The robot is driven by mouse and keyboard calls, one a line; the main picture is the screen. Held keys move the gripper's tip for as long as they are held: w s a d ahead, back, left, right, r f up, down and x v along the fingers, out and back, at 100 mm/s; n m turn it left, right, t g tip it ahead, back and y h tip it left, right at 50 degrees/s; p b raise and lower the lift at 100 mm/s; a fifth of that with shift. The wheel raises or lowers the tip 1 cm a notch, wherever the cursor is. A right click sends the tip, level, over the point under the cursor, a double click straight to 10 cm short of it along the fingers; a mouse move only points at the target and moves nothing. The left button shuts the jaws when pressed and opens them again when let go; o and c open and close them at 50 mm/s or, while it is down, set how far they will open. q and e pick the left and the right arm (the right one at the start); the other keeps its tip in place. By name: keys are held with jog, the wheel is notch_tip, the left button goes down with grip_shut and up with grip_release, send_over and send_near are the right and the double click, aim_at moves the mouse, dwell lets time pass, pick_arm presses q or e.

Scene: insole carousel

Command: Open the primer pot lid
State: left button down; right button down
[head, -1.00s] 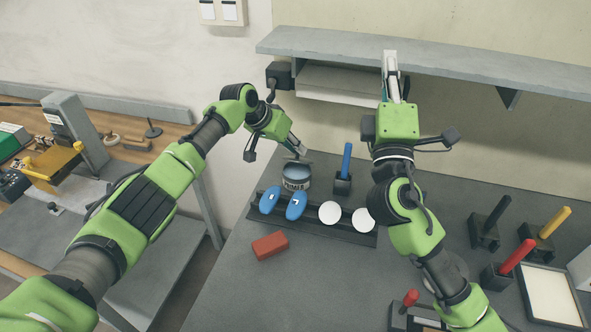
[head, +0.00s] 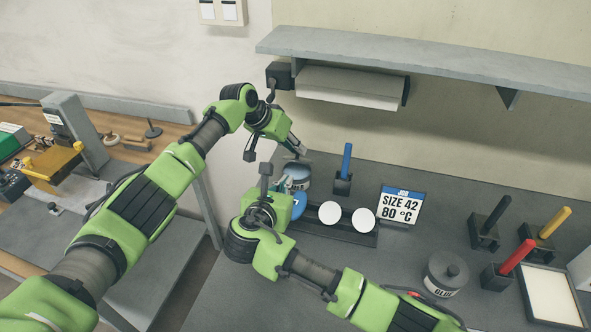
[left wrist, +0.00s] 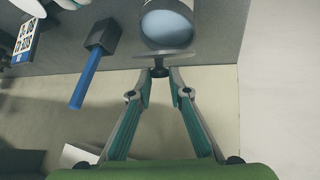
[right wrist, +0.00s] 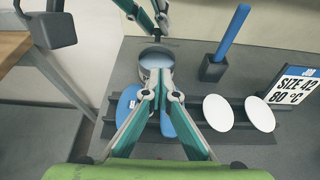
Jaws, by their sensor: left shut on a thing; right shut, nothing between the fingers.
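The primer pot (head: 298,170) is a grey can with a blue-grey round top surface, on the bench behind the insole rack. It also shows in the left wrist view (left wrist: 166,26) and in the right wrist view (right wrist: 155,58). My left gripper (head: 300,151) is shut on the thin grey lid (left wrist: 166,54), which is seen nearly edge-on at the pot's far side. Whether the lid touches the rim I cannot tell. My right gripper (right wrist: 161,88) is shut and empty, just in front of the pot; in the head view its arm hides part of the pot and blue insoles.
The rack (head: 345,234) carries blue insoles (right wrist: 128,104) and two white discs (head: 330,213). A blue-handled tool in a holder (head: 342,184) stands right of the pot. A "SIZE 42 80 °C" sign (head: 403,206) and a glue pot (head: 445,275) are farther right. A shelf (head: 420,65) overhangs.

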aim_at(295, 179)
jog(key=x, duration=0.9)
jog(key=shift+w+f, duration=0.15)
jog(key=shift+w, duration=0.25)
